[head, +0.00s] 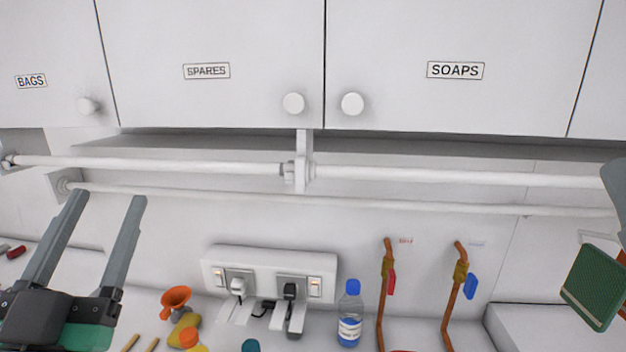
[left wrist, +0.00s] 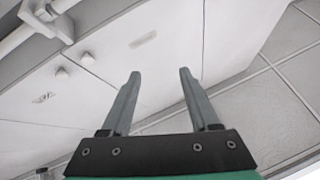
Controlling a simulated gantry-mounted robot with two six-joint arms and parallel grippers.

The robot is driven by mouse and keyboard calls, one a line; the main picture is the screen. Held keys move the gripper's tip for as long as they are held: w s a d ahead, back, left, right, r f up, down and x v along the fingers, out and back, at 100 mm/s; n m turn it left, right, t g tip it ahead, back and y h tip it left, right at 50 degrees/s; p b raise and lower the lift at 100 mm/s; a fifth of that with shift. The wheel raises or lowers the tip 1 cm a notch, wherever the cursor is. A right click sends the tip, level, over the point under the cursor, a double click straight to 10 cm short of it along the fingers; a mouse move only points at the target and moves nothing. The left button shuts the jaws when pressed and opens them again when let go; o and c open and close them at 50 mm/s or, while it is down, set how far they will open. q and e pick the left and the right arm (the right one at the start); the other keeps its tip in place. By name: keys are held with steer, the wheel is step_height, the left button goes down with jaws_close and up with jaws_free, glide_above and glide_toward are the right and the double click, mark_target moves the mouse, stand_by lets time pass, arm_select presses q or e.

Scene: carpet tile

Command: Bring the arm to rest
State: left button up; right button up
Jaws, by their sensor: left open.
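My left gripper (head: 108,225) is at the lower left of the head view, its two grey fingers pointing up and spread apart. It is open with nothing between the fingers. In the left wrist view the same gripper (left wrist: 160,95) is open and empty, with white cabinet doors and a tiled surface beyond it. In the head view the gripper appears in front of the wall, below the cabinets and near the pipes. My right gripper's fingers do not show.
White cabinets (head: 400,100) labelled BAGS, SPARES and SOAPS span the top. Two white pipes (head: 420,176) run below them. Below are a socket box (head: 215,262), a blue-capped bottle (head: 350,310), an orange funnel (head: 175,297), copper-coloured pipes (head: 385,300) and a green pad (head: 592,288) at right.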

arm_select(q)
steer(key=s+d+r+t+h, duration=0.3)
steer(key=s+d+r+h, duration=0.4)
steer(key=s, duration=0.3)
step_height(320, 180, up, 15)
steer(key=w+y+p, duration=0.1)
steer(key=p, duration=1.4)
steer(key=shift+a+y, duration=0.3)
steer(key=shift+a, duration=0.05)
